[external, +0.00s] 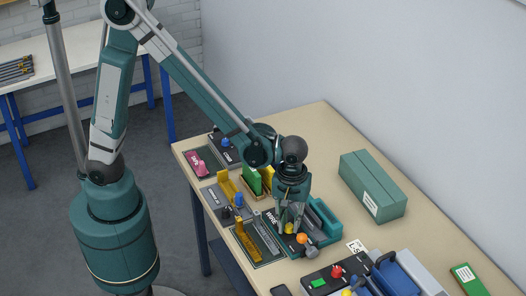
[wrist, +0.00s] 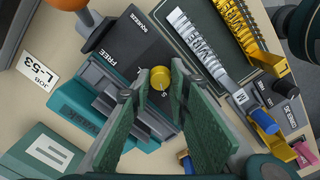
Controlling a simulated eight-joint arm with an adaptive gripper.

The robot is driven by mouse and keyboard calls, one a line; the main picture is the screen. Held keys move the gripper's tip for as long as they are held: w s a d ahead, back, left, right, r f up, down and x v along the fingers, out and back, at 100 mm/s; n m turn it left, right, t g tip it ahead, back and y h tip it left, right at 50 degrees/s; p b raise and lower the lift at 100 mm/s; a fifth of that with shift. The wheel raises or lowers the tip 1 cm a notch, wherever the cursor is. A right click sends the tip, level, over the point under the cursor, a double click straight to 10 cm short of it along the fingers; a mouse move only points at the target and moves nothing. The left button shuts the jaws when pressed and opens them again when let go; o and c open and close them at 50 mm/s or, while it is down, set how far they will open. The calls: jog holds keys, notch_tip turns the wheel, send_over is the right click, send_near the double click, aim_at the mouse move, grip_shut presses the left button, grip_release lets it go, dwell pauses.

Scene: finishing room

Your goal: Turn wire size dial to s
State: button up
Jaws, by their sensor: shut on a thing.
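The wire size dial is a small yellow knob (wrist: 160,77) on a dark panel in the wrist view. A pale letter S is printed just below it; I cannot clearly tell which mark the dial points at. My gripper (wrist: 160,72) has its two green fingers shut on the dial, one on each side. In the external view my gripper (external: 289,226) points down over the teal wire machine (external: 325,222), and its fingers partly hide the yellow knob.
An orange ball lever (wrist: 97,30) stands close to the dial, near the printed words FREE and SQUEEZE. Labelled grey and yellow racks (wrist: 195,45) lie beside the machine. A green box (external: 373,187) and a blue-handled device (external: 400,275) stand on the bench.

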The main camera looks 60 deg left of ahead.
aim_at(289, 225)
dwell(0.3)
jog(key=o, duration=0.9)
jog(key=shift+r, duration=0.1)
jog(key=shift+r, duration=5.9)
jog(key=shift+a, duration=0.1)
